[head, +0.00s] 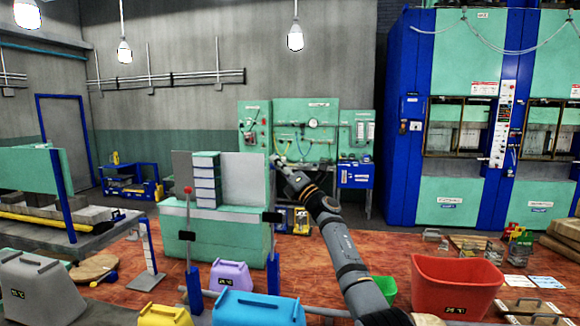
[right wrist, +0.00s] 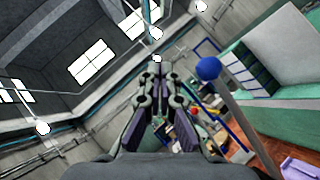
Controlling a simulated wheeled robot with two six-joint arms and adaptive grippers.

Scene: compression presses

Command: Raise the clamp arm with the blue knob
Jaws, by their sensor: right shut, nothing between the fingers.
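The blue knob (right wrist: 208,68) shows in the right wrist view, on the end of a grey clamp arm (right wrist: 240,118). My right gripper (right wrist: 157,78) is shut and empty, beside the knob and apart from it in that picture. In the head view my right gripper (head: 279,163) is raised high over the bench, and the blue knob cannot be made out there. A blue clamp post (head: 273,272) with a black block stands below the gripper. Another clamp arm, with a red knob (head: 187,190), stands upright to its left. My left gripper is not in view.
Behind the clamps stands a green press block (head: 215,235) with a grey panel. A red bin (head: 455,287) stands to the right on the bench. Blue (head: 258,310), yellow (head: 165,316) and purple (head: 230,275) weights stand near the clamps. The air above the bench is mostly free.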

